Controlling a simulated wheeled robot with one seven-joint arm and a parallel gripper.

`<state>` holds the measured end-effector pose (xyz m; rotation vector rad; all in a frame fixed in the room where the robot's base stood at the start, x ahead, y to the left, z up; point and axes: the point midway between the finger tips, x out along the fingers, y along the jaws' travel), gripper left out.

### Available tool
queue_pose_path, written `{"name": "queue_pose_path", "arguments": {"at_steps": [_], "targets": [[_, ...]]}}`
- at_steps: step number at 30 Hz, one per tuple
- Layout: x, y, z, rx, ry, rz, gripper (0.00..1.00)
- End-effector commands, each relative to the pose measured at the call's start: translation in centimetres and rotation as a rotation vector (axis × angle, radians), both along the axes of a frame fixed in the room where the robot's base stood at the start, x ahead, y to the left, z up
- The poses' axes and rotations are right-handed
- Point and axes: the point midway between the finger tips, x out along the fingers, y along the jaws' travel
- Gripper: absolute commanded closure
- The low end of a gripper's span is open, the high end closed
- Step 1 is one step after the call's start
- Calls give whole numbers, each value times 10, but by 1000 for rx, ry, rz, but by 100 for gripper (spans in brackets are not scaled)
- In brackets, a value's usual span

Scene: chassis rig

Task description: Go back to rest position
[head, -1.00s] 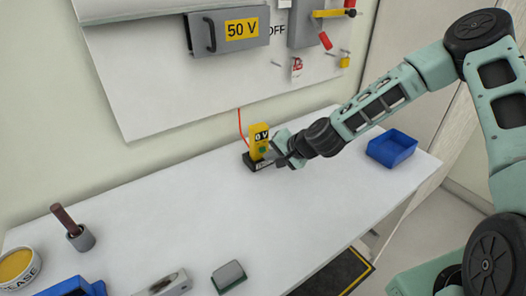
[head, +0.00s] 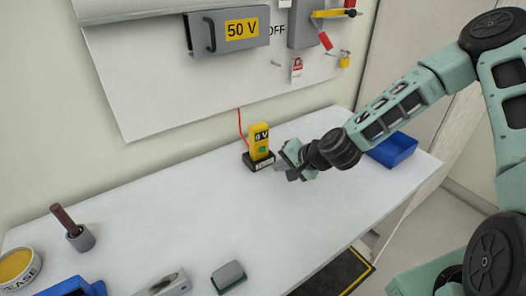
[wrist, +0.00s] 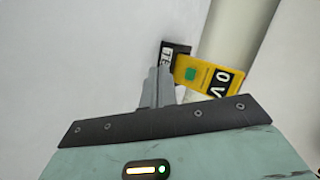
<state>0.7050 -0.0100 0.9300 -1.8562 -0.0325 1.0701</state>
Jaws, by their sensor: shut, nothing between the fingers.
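My gripper (head: 287,172) is over the white bench (head: 190,205), just right of a yellow voltage tester (head: 259,141). The tester stands upright in a dark base (head: 258,163), has a green button and reads 0 V. A red lead rises from behind it. In the wrist view my gripper (wrist: 160,72) has its fingers together with nothing held. The tester (wrist: 207,78) and its labelled base (wrist: 173,58) show just beyond the fingertips. In the head view there is a small gap between gripper and tester.
A blue bin (head: 395,150) sits behind my forearm at the bench's right end. A wall panel (head: 140,75) carries a 50 V box (head: 228,30) and hanging padlocks (head: 296,68).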

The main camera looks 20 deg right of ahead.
Motion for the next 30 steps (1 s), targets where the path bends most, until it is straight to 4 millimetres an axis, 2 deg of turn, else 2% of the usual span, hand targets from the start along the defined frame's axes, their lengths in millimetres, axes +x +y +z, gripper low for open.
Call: {"name": "queue_pose_path", "arguments": {"at_steps": [17, 20, 23, 27, 30], "targets": [[0, 0, 0, 0, 0, 0, 100], [-4, 7, 2, -18, 1, 37, 100], [-20, 27, 7, -72, 15, 151, 100], [-63, 62, 20, -201, 51, 402, 100], [-97, 79, 32, -304, 81, 578, 100]]}}
